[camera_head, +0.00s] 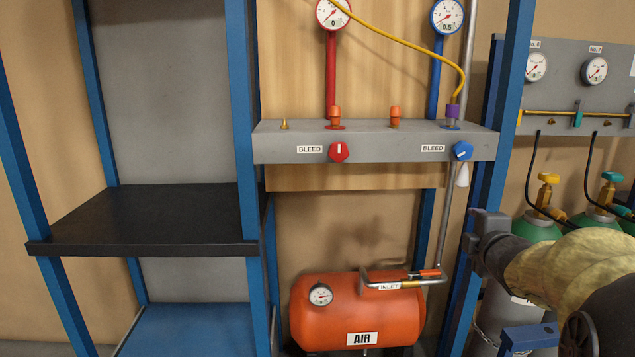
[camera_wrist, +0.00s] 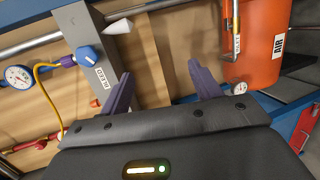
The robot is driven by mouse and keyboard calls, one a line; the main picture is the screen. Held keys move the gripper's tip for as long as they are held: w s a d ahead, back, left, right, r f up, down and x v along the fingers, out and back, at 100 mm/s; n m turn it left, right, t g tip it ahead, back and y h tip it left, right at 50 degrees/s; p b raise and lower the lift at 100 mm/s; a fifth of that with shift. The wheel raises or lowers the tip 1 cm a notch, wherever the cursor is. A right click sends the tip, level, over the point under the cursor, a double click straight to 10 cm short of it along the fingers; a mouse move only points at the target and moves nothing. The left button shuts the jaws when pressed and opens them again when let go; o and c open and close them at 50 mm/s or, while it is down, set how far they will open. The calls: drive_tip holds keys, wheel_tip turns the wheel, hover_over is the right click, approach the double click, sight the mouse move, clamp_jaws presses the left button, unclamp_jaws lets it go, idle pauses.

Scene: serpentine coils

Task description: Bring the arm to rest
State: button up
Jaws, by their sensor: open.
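My gripper (camera_head: 477,229) is at the right of the head view, at the end of my arm with its tan sleeve, in front of the blue post. In the wrist view my gripper (camera_wrist: 160,69) shows two purple-grey fingers spread apart with nothing between them. Beyond the fingers is the tan back panel. The grey bleed manifold (camera_head: 375,145) is up and left of the gripper in the head view. The orange air tank (camera_head: 340,315) is low and to the left of it. The fingers appear apart from both.
A red knob (camera_head: 339,152) and a blue knob (camera_head: 462,151) are on the manifold. A yellow hose (camera_head: 410,44) runs above it. Green cylinders (camera_head: 535,228) stand at the right, beyond my arm. A black shelf (camera_head: 150,220) at the left is bare.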

drive_tip(key=s+a+f+m+g, duration=0.3)
drive_tip(key=s+a+f+m, duration=0.15)
drive_tip(key=f, duration=0.35)
drive_tip(key=s+a+f+m+g, duration=0.4)
drive_tip(key=a+f+m, duration=0.15)
drive_tip(key=f, duration=0.35)
drive_tip(key=s+a+f+m+g+y, duration=0.2)
drive_tip(key=s+a+f+m+g, duration=0.45)
drive_tip(key=s, duration=0.65)
wheel_tip(320, 180, up, 28)
drive_tip(key=t+p, duration=0.1)
drive_tip(key=p, duration=2.8)
drive_tip(key=shift+w+a+p, duration=0.15)
drive_tip(key=shift+a+p, duration=0.2)
drive_tip(key=shift+a, duration=0.1)
drive_tip(key=shift+f, duration=0.15)
